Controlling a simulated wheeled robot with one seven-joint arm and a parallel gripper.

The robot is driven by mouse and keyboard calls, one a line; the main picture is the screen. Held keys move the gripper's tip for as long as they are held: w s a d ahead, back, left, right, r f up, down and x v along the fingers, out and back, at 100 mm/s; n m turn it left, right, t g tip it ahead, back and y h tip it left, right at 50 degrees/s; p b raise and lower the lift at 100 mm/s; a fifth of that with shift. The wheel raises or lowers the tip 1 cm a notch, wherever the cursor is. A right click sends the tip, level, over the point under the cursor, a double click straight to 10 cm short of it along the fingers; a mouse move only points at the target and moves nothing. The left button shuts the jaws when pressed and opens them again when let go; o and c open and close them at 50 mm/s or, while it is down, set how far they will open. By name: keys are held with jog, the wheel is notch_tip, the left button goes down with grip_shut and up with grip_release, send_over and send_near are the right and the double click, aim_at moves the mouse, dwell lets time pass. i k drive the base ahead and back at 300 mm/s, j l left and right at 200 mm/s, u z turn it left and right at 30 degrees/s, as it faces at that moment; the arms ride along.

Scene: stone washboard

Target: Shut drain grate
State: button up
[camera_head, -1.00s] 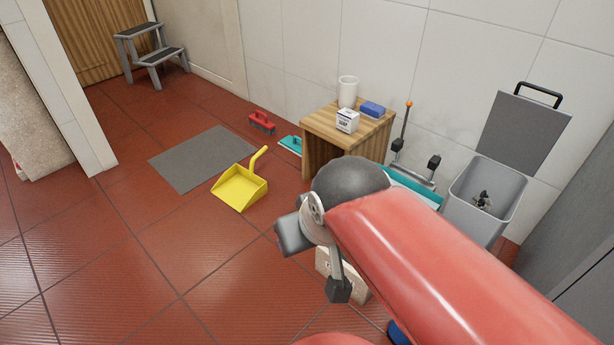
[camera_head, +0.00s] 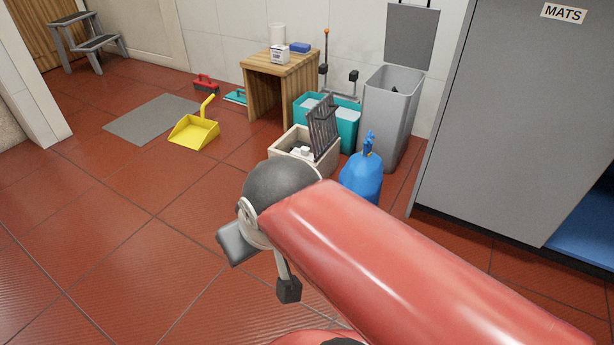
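The drain grate (camera_head: 323,127) is a dark barred panel. It stands raised, steeply upright, at the right side of a pale stone basin (camera_head: 291,139). The basin is open on top, with a small whitish object visible inside. My arm hides the basin's lower front. My gripper (camera_head: 262,266) is in front of the basin, lower and to the left in the picture, apart from the grate. Its two dark fingertips are spread, with only floor visible between them.
A blue bag (camera_head: 362,180) stands right of the basin. Behind are a teal bucket (camera_head: 346,128), a grey bin (camera_head: 390,110) with raised lid, and a wooden stool (camera_head: 262,85). A grey cabinet (camera_head: 520,110) is at right. A yellow dustpan (camera_head: 192,131) lies left; floor at front left is clear.

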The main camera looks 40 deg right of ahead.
aim_at(329, 127)
jog(key=i+l+z, duration=0.25)
jog(key=l, duration=0.3)
jog(key=i+l+z, duration=0.25)
jog(key=l, duration=0.25)
jog(key=i, duration=0.1)
